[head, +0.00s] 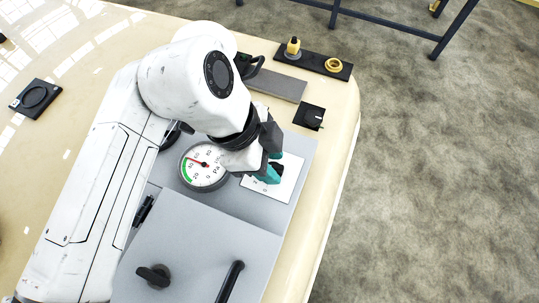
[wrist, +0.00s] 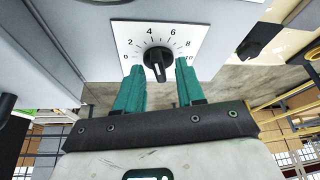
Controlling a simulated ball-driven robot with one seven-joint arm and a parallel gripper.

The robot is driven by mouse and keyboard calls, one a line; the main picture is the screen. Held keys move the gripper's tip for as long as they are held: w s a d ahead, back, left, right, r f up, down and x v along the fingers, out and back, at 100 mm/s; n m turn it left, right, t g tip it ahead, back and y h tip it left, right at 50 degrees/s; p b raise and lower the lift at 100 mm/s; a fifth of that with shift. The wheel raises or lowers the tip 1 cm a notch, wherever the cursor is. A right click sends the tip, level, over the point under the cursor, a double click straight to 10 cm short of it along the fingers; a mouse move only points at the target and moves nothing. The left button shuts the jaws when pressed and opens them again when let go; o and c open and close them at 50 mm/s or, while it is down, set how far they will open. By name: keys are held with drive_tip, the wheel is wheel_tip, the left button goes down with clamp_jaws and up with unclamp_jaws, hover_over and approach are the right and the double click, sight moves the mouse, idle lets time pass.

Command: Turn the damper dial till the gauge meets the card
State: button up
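The damper dial (wrist: 158,58) is a black knob on a white plate (wrist: 188,32) marked 0 to 10. Its ridge stands nearly upright in the wrist view, a pale mark at its lower end. My gripper (wrist: 160,66) is open, its teal fingers either side of the knob with gaps visible. In the head view my gripper (head: 271,169) is over the plate (head: 287,181) and partly hides the dial. The round Pa gauge (head: 204,172) has a red needle pointing upper left, between about 40 and 60, and a green band at lower left. I cannot make out a separate card.
Another black knob (head: 312,117) sits on a dark square beyond the panel. A black tray (head: 318,66) holds yellow parts. The grey cabinet (head: 200,248) has a black knob (head: 154,275) and bar handle (head: 230,281). Open floor lies right of the table edge.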

drive_tip(key=shift+c, duration=0.2)
clamp_jaws()
idle(0.4)
drive_tip(key=shift+s+n+t, duration=0.1)
drive_tip(key=shift+n+t, duration=0.6)
drive_tip(key=shift+n, duration=1)
drive_tip(key=shift+o, duration=0.2)
unclamp_jaws()
